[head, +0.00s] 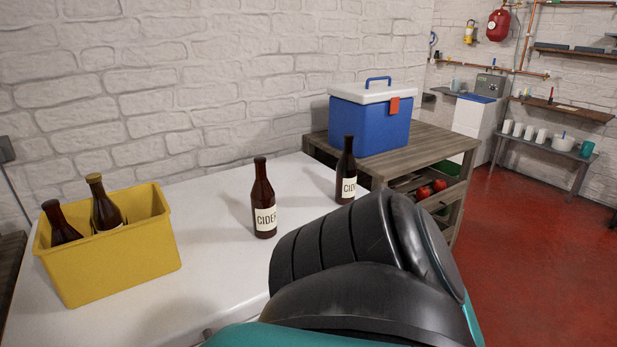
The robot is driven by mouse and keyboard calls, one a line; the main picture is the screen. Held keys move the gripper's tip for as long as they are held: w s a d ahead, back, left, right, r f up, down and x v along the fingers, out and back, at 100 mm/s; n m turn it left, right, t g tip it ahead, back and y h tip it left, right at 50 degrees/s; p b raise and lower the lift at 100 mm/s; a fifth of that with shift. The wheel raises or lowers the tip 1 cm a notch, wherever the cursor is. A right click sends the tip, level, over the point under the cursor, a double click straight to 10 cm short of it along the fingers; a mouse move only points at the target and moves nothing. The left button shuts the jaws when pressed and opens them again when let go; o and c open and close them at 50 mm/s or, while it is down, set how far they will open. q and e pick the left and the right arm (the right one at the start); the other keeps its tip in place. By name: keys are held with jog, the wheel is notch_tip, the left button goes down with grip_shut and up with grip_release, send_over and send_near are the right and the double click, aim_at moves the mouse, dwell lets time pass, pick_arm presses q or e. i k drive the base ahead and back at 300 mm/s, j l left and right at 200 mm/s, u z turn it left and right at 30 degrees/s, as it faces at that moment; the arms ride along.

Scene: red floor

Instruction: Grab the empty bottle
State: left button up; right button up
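A brown cider bottle (264,198) stands upright on the white table, near its middle. A second brown cider bottle (346,170) stands upright further right, close to the table's right end. Two more brown bottles stand in the yellow crate at the left: one (64,226) without a visible cap, and one (105,206) with a gold-coloured cap. Their lower parts are hidden by the crate wall. I cannot tell whether any bottle is empty. A black and teal part of my arm fills the lower middle of the view. Neither of my grippers shows.
The yellow crate (124,266) stands on the left of the white table (205,225). A blue cooler (370,122) with a white lid sits on a wooden shelf unit (428,142), with red items inside below. A brick wall runs behind. Red floor (530,240) lies open at right.

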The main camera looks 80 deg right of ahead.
aim_at(346, 167)
jog(key=z, duration=2.75)
jog(key=i+l, duration=0.1)
jog(key=l, duration=0.25)
jog(key=i+l, duration=0.1)
jog(key=l, duration=0.3)
jog(key=i+l, duration=0.1)
jog(key=l, duration=0.25)
jog(key=i+l, duration=0.1)
jog(key=l, duration=0.3)
jog(key=i+l, duration=0.15)
jog(key=l, duration=0.2)
jog(key=u, duration=0.05)
